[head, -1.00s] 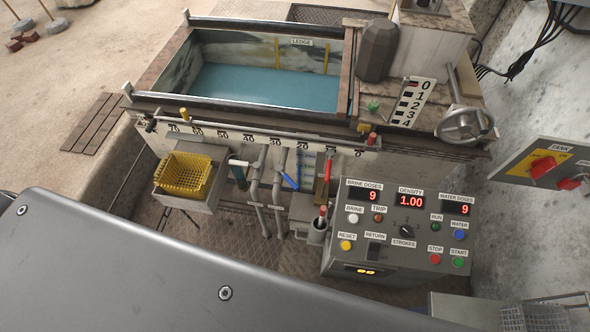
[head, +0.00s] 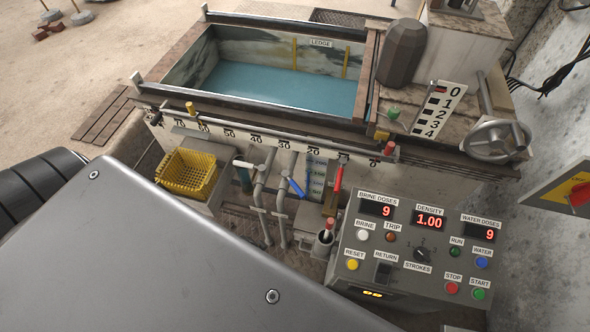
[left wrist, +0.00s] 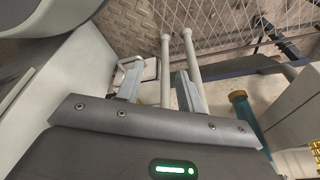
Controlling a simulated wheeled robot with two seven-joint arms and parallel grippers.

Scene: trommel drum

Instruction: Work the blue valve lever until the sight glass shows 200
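The blue valve lever (head: 297,187) sits on a grey pipe below the tank's front scale in the head view and slants down to the right. The sight glass (head: 316,176) is the pale blue strip just right of it; its marks are too small to read. My left gripper (left wrist: 159,72) shows in the left wrist view with its two fingers apart and nothing held. Two pale pipes (left wrist: 166,75) rise beyond and between the fingers. The blue lever cannot be made out there. Neither gripper shows in the head view, where my grey body covers the lower left.
A red lever (head: 338,178) stands right of the sight glass, and a white-handled valve (head: 259,168) left of the blue lever. A yellow basket (head: 211,182) is further left. The control panel (head: 408,270) shows 9, 1.00 and 9. A teal cylinder (left wrist: 246,117) stands right of my left gripper.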

